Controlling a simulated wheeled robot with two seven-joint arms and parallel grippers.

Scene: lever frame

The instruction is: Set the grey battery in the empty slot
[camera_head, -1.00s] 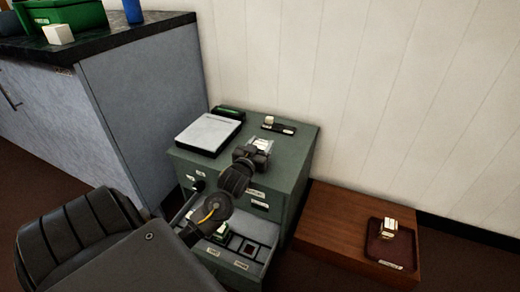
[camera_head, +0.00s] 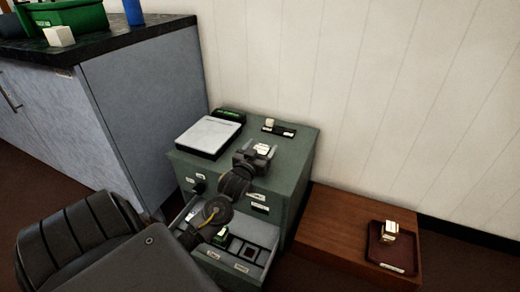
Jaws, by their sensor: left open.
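My left gripper (camera_head: 263,151) is open over the top of the green-grey cabinet (camera_head: 294,150). A small pale block (camera_head: 263,148) shows at its fingertips; whether they touch it cannot be told. A black holder strip (camera_head: 284,131) lies behind the gripper on the cabinet top, with a cream block (camera_head: 270,122) standing at its left end. The open drawer (camera_head: 262,232) below holds a green-and-white item (camera_head: 221,236) and a dark square recess (camera_head: 249,251). Which piece is the grey battery, and which slot is the empty one, is too small to tell. My right gripper is not in view.
A pale flat-topped device (camera_head: 209,136) and a green box (camera_head: 231,115) stand on the cabinet's left part. A low wooden stand (camera_head: 335,229) at right carries a dark red tray (camera_head: 410,250) with a cream-and-gold block (camera_head: 390,229). A blue-grey counter (camera_head: 145,105) stands at left.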

